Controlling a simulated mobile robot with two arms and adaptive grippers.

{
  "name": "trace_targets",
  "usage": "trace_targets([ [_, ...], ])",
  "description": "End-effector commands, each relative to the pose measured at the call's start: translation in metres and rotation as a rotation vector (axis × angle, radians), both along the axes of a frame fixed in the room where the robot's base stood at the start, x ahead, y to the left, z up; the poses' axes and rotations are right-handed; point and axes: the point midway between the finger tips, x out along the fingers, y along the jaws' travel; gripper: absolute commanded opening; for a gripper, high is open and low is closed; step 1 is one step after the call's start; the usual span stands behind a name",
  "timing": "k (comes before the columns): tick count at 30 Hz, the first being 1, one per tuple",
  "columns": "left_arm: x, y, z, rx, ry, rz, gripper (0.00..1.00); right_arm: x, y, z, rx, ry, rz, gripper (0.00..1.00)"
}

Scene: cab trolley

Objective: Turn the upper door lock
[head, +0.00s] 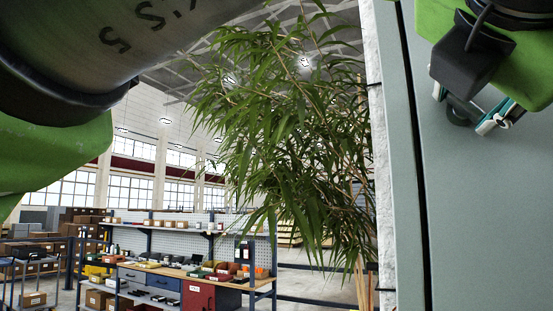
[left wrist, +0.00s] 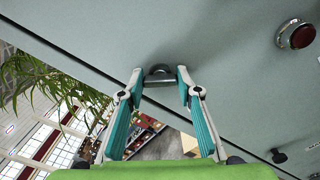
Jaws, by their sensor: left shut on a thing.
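The upper door lock (left wrist: 160,72) is a small dark, rounded fitting on a flat grey-green door panel (left wrist: 220,75) in the left wrist view. My left gripper (left wrist: 161,80) has its two teal-and-white fingers on either side of the lock, closed on it. In the head view my left gripper (head: 488,122) shows at the upper right, close against the grey-green door (head: 485,230). Its body covers much of the lock there. My right gripper is in neither view.
A red round light or button (left wrist: 300,36) sits on the panel, with a small dark fitting (left wrist: 279,156) lower down. The door's dark edge seam (head: 413,150) runs vertically. A leafy plant (head: 290,140) and a workbench (head: 190,275) stand beyond.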

Motion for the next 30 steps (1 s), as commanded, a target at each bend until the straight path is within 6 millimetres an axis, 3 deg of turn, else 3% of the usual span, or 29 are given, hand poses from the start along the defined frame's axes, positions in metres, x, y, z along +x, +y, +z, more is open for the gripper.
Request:
trace_targets([
  [18,-0.0017,0.0000,0.0039,0.448,-0.289,0.000,0.10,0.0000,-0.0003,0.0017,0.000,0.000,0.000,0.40],
  [30,-0.0016,-0.0001,0.0021,0.585,-0.371,0.000,0.10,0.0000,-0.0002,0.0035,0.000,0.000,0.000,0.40],
])
